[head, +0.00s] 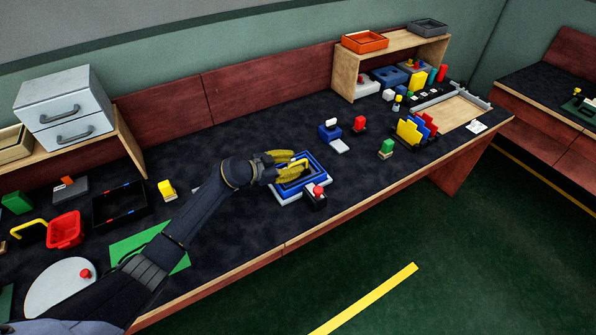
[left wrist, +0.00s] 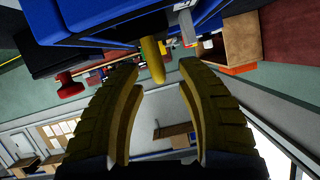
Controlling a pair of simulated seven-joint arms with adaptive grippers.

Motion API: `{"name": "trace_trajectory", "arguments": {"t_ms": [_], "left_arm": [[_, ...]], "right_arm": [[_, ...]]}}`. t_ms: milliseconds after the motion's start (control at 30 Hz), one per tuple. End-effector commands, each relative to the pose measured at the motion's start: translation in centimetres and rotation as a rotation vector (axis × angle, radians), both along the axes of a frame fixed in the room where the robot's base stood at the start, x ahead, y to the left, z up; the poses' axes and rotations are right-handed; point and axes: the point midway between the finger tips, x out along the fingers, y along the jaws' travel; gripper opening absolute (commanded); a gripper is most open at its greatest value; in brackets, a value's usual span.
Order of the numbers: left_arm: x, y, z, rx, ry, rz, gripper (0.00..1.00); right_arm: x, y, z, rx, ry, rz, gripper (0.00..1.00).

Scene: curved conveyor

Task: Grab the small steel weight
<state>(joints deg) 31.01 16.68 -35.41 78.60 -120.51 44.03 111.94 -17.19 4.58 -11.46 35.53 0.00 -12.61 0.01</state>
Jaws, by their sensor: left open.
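My left gripper (head: 290,168) is over the blue frame-like unit (head: 316,160) in the middle of the bench, its yellow fingers apart. In the left wrist view the left gripper (left wrist: 163,70) is open, with nothing clamped between the fingers. A rounded yellow peg (left wrist: 152,62) shows just beyond the fingertips, close to the blue unit (left wrist: 105,22). A small grey piece (left wrist: 188,30) is beside the peg; I cannot tell whether it is the steel weight. No steel weight can be picked out surely in the head view, where the fingers cover part of the unit. My right gripper is not in view.
A black box with a red knob (head: 318,191) stands at the unit's front edge. A blue box with a white top (head: 330,130) and a red piece (head: 360,123) are behind it to the right. A black tray (head: 120,204) and a red basket (head: 65,230) are at left.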

Motion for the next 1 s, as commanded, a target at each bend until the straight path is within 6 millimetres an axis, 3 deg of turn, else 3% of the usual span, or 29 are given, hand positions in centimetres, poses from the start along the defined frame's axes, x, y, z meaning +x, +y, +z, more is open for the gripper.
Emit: {"name": "trace_trajectory", "arguments": {"t_ms": [200,567,867,1000], "left_arm": [[1.1,-1.4,-0.7,-0.001,0.0,0.001,0.37],[1.2,-1.6,-0.8,0.001,-0.001,0.001,0.38],[1.2,-1.6,-0.8,0.0,0.0,0.001,0.03],[1.2,-1.6,-0.8,0.0,0.0,0.001,0.0]], "right_arm": [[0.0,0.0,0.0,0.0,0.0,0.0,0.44],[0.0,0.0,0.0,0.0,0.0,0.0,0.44],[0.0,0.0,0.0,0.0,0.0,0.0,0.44],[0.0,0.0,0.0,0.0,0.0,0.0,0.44]]}}
